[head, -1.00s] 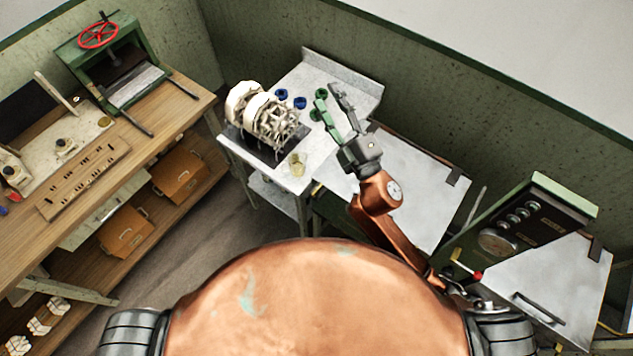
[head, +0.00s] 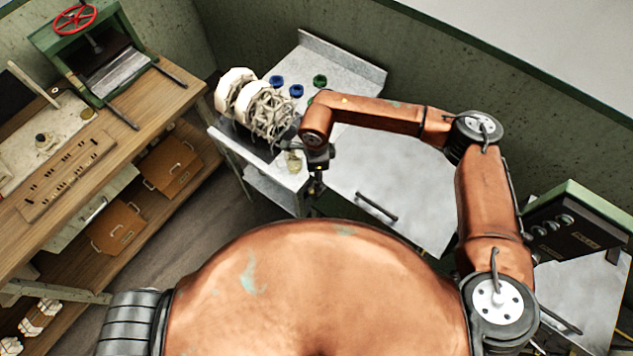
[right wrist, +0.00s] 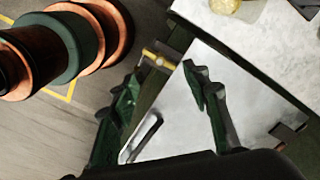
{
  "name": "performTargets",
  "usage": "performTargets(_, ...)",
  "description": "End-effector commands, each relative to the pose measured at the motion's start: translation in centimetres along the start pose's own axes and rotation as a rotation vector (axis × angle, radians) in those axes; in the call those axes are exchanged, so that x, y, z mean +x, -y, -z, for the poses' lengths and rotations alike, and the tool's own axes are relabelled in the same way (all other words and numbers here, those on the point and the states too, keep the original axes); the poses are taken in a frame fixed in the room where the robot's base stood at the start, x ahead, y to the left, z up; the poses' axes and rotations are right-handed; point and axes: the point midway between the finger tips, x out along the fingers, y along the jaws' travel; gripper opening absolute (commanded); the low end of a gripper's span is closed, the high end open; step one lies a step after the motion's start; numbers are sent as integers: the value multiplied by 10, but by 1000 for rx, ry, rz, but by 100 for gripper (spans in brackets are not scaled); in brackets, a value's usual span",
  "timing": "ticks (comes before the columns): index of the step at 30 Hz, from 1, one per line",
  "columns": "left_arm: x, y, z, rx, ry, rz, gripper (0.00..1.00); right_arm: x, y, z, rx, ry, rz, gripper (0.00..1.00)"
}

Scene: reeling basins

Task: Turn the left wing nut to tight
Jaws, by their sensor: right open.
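The left wing nut (right wrist: 158,59) looks like a small brass bar in the right wrist view, on a dark fitting at the near corner of the pale lidded basin (right wrist: 245,90). My right gripper (right wrist: 162,74) is open, its green-padded fingers on either side of the view, with the wing nut between and just beyond the fingertips. I see no contact with it. In the head view my right gripper (head: 317,186) points down at the basin's left end, and the wrist hides the wing nut there. My left gripper is out of view.
A grey side table (head: 345,72) beside the basin holds white reels (head: 262,108), blue and green cups (head: 296,91) and a yellowish glass jar (head: 294,164) close to my right wrist. A control box (head: 575,235) stands at the right. The wooden bench (head: 130,135) is far left.

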Motion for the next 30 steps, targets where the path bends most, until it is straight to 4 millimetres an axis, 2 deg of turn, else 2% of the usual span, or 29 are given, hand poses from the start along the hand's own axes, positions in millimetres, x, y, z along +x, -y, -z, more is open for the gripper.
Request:
performTargets(6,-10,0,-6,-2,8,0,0,27,-1,0,-2,-6,-4,43)
performTargets(15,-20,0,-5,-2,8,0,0,67,-1,0,0,-2,-3,43)
performTargets(26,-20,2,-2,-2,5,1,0,75,-1,1,1,-3,-1,43)
performTargets(30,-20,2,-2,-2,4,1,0,75,-1,1,1,-2,-1,35)
